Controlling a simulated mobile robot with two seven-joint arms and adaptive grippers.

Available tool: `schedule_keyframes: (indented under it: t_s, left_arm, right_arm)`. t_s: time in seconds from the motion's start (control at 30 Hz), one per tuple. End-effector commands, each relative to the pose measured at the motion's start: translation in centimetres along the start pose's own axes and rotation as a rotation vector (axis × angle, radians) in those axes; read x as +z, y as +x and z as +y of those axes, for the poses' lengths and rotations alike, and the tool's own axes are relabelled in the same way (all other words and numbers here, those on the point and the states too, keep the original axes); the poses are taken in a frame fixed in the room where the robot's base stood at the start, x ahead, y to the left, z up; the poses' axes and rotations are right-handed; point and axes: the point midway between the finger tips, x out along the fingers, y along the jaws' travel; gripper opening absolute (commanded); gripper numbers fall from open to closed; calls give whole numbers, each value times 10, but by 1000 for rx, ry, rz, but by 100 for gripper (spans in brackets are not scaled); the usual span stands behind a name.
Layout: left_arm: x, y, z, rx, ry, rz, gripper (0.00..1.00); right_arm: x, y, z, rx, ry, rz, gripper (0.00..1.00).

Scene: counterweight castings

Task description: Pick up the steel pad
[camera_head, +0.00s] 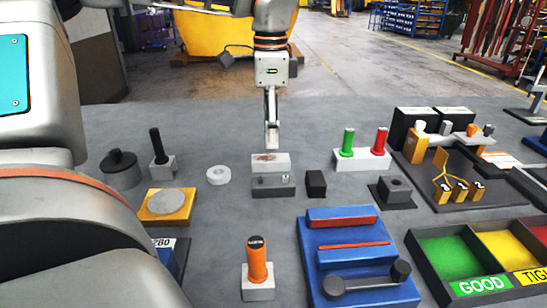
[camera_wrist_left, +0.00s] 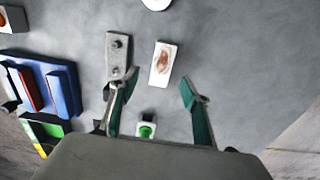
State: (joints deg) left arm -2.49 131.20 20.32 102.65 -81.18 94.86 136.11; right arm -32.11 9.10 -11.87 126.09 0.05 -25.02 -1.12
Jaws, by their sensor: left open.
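A light grey block with a rusty brown patch on top, which looks like the steel pad (camera_head: 264,160), sits near the middle of the table. In the left wrist view the pad (camera_wrist_left: 162,64) lies ahead of and between the fingertips. My left gripper (camera_head: 271,143) points down just behind and above it. Its two green-lined fingers (camera_wrist_left: 160,84) are apart with nothing between them. A grey block with two bolts (camera_head: 273,188) stands directly in front of the pad; in the wrist view this block (camera_wrist_left: 117,45) is beside it, close to the left finger. My right gripper is not in view.
A stand with green and red pegs (camera_head: 362,160) is further right. A blue fixture (camera_head: 345,260) and an orange-handled tool (camera_head: 257,265) are nearer.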

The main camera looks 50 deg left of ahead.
Motion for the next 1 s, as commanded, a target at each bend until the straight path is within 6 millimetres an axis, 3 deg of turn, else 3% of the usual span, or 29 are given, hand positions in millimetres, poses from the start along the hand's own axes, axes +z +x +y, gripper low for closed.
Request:
schedule_keyframes:
  t_s: [0.33, 0.6, 0.83, 0.87, 1.0]
  left_arm:
    - [0, 32, -2, 5, 0, 0, 47]
    - [0, 70, -5, 5, 1, -1, 47]
    - [0, 72, -5, 1, 0, 1, 47]
    - [0, 72, -5, 1, 0, 1, 45]
    - [0, 72, -5, 2, 0, 0, 8]
  right_arm:
    - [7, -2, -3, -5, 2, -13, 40]
    - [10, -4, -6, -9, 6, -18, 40]
    - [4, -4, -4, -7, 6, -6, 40]
    - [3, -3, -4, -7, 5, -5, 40]
    - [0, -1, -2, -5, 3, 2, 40]
